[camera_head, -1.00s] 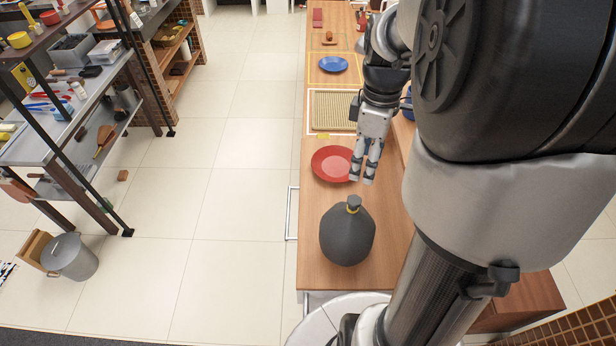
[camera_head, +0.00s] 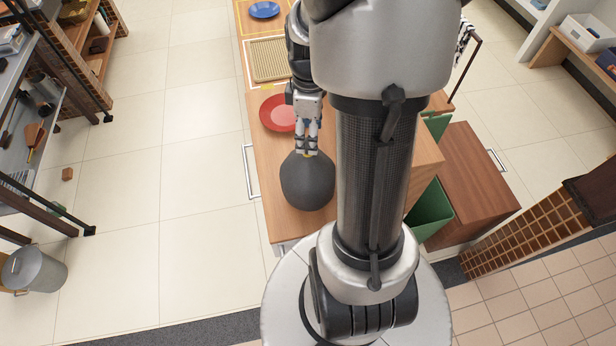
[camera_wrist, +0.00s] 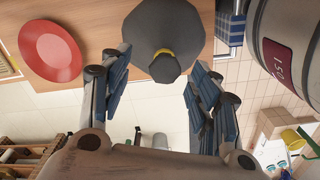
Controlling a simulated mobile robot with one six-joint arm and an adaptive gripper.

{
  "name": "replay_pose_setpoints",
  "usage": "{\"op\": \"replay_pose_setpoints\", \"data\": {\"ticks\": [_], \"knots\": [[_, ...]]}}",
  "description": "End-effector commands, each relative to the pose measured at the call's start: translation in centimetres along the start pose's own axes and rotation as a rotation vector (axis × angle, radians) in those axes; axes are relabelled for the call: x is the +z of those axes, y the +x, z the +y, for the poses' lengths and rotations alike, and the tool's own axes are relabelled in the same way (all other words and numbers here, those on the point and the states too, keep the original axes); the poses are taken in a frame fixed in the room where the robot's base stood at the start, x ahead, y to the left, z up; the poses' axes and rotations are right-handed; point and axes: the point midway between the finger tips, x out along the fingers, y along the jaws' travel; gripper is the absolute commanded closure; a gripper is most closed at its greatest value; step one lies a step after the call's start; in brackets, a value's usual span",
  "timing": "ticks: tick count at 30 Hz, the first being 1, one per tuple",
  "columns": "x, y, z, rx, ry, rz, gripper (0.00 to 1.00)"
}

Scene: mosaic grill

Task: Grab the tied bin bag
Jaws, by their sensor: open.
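The tied bin bag (camera_head: 308,183) is dark grey and stands upright on the wooden counter (camera_head: 268,205). My gripper (camera_head: 306,150) is at the top of the bag in the head view and hides its neck there. In the wrist view, the bag (camera_wrist: 163,22) shows at the top centre with its yellow tie and dark knotted top. The open fingers (camera_wrist: 160,85) stand left and right of the knotted top, with a gap on both sides. No contact with the bag shows in the wrist view.
A red plate (camera_head: 277,112) lies on the counter just behind the bag. A woven mat (camera_head: 268,60) and a blue plate (camera_head: 264,9) lie farther back. A green bin (camera_head: 430,212) stands right of the counter. A metal bucket (camera_head: 38,270) stands on the floor at left.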

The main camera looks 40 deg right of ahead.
Motion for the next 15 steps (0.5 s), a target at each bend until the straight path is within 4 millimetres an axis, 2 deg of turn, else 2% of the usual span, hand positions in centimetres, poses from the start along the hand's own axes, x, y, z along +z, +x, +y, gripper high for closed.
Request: {"op": "replay_pose_setpoints", "data": {"ticks": [6,9,15], "knots": [[-0.1,3.4,-0.8,-0.005,0.0,-0.002,0.44],[-0.1,4.5,-0.7,-0.004,0.0,-0.001,0.44],[-0.1,4.8,-0.7,-0.001,0.0,0.0,0.44]]}}
